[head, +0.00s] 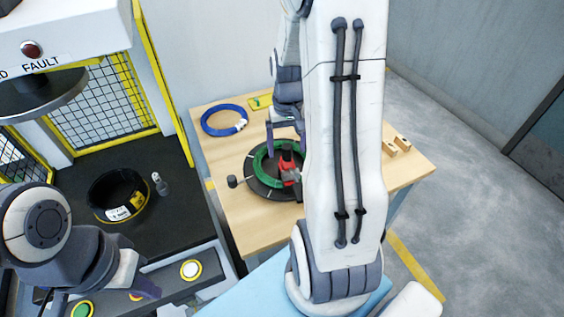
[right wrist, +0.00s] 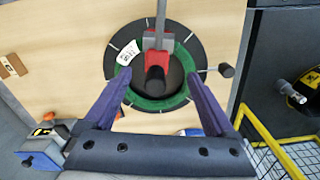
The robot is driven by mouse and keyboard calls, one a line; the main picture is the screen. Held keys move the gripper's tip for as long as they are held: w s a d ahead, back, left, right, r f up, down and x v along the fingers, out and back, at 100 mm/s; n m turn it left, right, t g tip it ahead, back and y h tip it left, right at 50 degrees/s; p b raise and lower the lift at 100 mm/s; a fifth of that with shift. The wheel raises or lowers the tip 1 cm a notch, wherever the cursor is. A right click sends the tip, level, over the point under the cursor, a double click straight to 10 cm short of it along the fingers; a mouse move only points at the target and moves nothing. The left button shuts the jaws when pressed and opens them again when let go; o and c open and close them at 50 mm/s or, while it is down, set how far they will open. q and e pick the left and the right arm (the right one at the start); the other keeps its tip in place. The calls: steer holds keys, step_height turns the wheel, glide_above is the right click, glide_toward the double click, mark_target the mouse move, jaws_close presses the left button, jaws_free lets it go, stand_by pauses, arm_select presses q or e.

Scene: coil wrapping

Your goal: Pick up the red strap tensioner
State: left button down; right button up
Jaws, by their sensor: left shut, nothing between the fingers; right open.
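The red strap tensioner (head: 287,164) stands at the middle of a green coil (head: 262,172) on a black round turntable (head: 262,190). In the right wrist view the tensioner (right wrist: 162,44) shows its grey handle, red body and dark round end, inside the green coil (right wrist: 150,103). My right gripper (right wrist: 157,76) is open and empty, its purple fingers apart on either side of the tensioner's dark end. In the head view, my right arm hides part of the turntable. My left gripper (head: 146,288) is shut and empty at the lower left, over the machine's front panel.
A blue coil (head: 222,121) and a green-yellow item (head: 260,102) lie at the back of the wooden table (head: 232,211). Wooden blocks (head: 397,146) lie at its right. A black ring (head: 120,195) sits in the machine at left, beside a yellow-framed mesh guard (head: 104,107).

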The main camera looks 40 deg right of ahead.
mark_target(288, 162)
step_height(288, 162, down, 4)
steer(key=shift+f, duration=0.15)
steer(key=shift+w+d+f+p, duration=0.15)
steer(key=shift+f+p, duration=0.35)
steer(key=shift+f, duration=0.85)
steer(key=shift+s+d+f+p, duration=0.15)
steer(key=shift+f+p, duration=0.35)
steer(key=shift+f, duration=0.8)
steer(key=shift+w, duration=0.1)
steer(key=shift+c, duration=0.3)
jaws_close()
